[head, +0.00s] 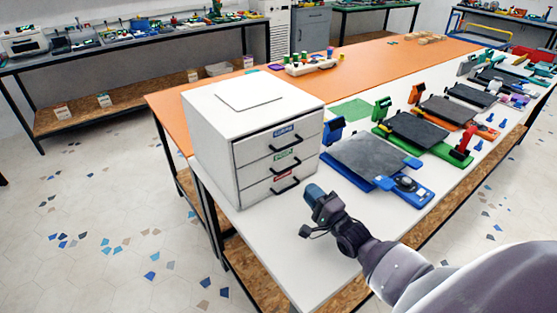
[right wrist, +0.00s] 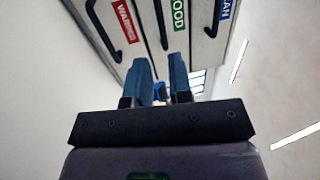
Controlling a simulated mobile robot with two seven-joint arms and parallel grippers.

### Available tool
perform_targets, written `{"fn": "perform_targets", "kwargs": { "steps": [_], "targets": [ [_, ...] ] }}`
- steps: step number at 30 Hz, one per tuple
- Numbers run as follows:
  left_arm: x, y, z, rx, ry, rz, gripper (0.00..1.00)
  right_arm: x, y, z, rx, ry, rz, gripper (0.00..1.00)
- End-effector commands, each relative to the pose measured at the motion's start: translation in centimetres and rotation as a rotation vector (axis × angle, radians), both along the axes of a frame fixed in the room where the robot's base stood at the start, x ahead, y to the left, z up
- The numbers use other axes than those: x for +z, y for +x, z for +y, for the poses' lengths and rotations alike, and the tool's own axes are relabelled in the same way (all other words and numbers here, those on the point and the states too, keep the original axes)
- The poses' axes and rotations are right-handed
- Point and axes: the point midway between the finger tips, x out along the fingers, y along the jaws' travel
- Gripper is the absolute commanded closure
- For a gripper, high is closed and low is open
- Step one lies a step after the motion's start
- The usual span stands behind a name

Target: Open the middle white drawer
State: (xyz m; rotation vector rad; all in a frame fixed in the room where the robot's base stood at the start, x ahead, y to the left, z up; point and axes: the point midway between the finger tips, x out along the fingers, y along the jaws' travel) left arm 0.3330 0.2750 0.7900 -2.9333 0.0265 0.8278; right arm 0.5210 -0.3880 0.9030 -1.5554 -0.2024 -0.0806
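A white cabinet (head: 222,143) with three drawers stands on the near end of the white table. The middle white drawer (head: 256,167) is closed; it has a green label and a black bar handle (head: 286,166). In the right wrist view the middle drawer's handle (right wrist: 162,24) shows just beyond the fingertips. My right gripper (head: 313,192) is in front of the cabinet, at its lower right. In the right wrist view my right gripper's fingers (right wrist: 161,62) are apart with nothing held between them. My left gripper is not in view.
The top drawer (head: 250,151) and the bottom drawer (head: 257,190), with blue and red labels, are also shut. White tabletop (head: 300,235) is clear in front of the cabinet.

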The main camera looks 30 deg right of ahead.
Motion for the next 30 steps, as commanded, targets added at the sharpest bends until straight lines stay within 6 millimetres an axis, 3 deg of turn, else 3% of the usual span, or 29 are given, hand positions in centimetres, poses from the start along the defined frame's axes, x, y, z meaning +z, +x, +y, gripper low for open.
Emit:
{"fn": "perform_targets", "kwargs": {
  "steps": [5,10,21,30],
  "targets": [
    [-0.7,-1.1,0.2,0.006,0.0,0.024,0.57,0.4,1.3,0.1,0.0,0.002,-0.004,0.8],
    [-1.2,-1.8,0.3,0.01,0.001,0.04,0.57,0.9,3.9,0.3,0.001,0.0,-0.005,0.8],
    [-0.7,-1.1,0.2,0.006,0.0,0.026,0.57,1.8,9.3,0.8,0.0,0.001,-0.002,0.8],
    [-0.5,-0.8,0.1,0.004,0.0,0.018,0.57,2.0,10.6,0.8,0.0,-0.001,-0.001,0.8]
  ]
}}
